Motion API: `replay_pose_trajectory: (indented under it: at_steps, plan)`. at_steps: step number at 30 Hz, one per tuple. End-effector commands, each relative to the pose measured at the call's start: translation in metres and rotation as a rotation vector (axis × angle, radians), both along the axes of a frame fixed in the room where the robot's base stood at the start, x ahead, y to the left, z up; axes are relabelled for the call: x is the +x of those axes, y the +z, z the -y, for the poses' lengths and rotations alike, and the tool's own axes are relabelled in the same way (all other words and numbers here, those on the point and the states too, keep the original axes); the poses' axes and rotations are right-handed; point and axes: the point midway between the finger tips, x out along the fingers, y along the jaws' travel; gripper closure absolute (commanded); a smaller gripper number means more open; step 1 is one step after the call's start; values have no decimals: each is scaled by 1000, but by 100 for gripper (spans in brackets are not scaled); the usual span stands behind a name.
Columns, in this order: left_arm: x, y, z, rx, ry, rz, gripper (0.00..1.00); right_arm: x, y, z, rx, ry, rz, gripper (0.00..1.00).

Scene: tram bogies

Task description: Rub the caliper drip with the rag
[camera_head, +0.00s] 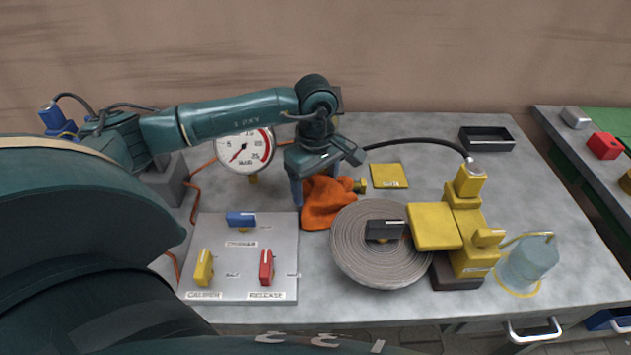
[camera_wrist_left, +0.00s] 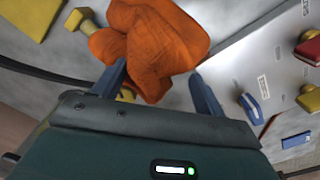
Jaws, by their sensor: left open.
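The orange rag (camera_head: 327,205) lies crumpled on the grey table, left of the brake disc (camera_head: 350,262). It also shows large in the left wrist view (camera_wrist_left: 155,45). My left gripper (camera_head: 316,178) is open over the rag's far end. In the left wrist view my left gripper (camera_wrist_left: 158,84) has its blue fingers apart, with the rag's near part between and beyond them. The yellow caliper (camera_head: 434,227) sits over the disc's right side. I cannot make out a drip on it. My right gripper is not in view.
A control panel (camera_head: 220,285) with blue, yellow and red switches lies left of the disc. A pressure gauge (camera_head: 245,151) stands behind it. A clear cup (camera_head: 528,264) stands right of the caliper. A black tray (camera_head: 486,139) and yellow pad (camera_head: 389,176) lie behind. A black hose (camera_head: 418,143) arches to the caliper.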

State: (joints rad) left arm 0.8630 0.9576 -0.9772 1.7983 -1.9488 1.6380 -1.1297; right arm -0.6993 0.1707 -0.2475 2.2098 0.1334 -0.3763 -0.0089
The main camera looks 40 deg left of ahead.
Motion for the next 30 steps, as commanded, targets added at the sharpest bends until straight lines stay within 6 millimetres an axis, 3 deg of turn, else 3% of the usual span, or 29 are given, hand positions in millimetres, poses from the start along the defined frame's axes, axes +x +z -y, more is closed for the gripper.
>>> replay_pose_trajectory:
  at_steps: [30]
  plan:
    - [-1, -2, -1, 3, 2, -4, 74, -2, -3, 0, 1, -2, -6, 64]
